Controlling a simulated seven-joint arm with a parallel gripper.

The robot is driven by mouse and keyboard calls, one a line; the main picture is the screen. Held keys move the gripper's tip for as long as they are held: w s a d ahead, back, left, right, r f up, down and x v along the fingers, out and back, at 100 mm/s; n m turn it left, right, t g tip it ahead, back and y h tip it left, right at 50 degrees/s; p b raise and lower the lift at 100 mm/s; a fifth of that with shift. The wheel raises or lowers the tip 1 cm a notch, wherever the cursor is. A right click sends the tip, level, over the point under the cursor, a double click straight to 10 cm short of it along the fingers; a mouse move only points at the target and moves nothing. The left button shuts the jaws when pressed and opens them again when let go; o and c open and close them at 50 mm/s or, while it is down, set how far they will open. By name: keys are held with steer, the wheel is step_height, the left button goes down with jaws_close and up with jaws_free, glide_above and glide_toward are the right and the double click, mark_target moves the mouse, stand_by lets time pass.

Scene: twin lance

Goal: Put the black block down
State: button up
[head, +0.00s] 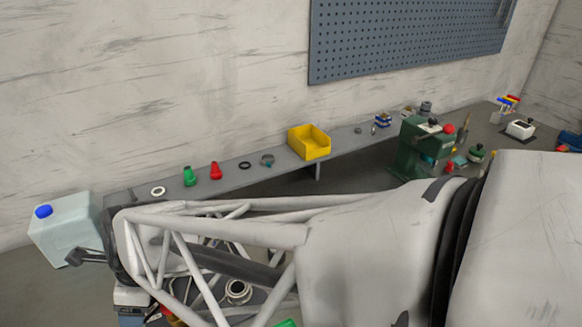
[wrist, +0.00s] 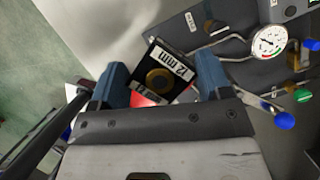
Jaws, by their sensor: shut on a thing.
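In the head view my arm reaches to the left, and I cannot make out the block there.
In the wrist view a round gauge (wrist: 269,42) with metal tubing and blue knobs (wrist: 284,120) lies to the right. In the head view, a narrow shelf holds a yellow bin (head: 309,143), a green cone (head: 190,177) and a red cone (head: 216,171). A translucent jug (head: 66,232) stands far left.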

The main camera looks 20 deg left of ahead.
steer(key=w+a+r+n+g+h, duration=0.15)
steer(key=w+r+n, duration=0.35)
steer(key=w, duration=0.7)
steer(key=w+a+r+n+g+h, duration=0.1)
steer(key=w+a+r+n, duration=0.35)
steer(key=w, duration=0.65)
steer(key=w+d+f+n+h, duration=0.2)
steer(key=w+d+n, duration=0.15)
steer(key=w, duration=0.75)
steer(key=w+d+f+n+h, duration=0.15)
steer(key=w+n, duration=0.35)
steer(key=w, duration=0.7)
steer(key=w+d+f+m+y, duration=0.1)
steer(key=w+d+f+m, duration=0.3)
steer(key=d, duration=0.7)
steer(key=w+d+m+y, duration=0.2)
steer(key=w+d, duration=0.4)
steer(key=d, duration=0.4)
steer(key=d+f+m+t+y, duration=0.1)
steer(key=d+m, duration=0.6)
steer(key=d, duration=0.9)
steer(key=d+f+m+t+y, duration=0.2)
steer(key=d+f+m, duration=0.2)
steer(key=d, duration=1.2)
steer(key=shift+s+m+y, duration=0.2)
steer(key=shift+m+y, duration=0.1)
steer(key=shift+m, duration=1.1)
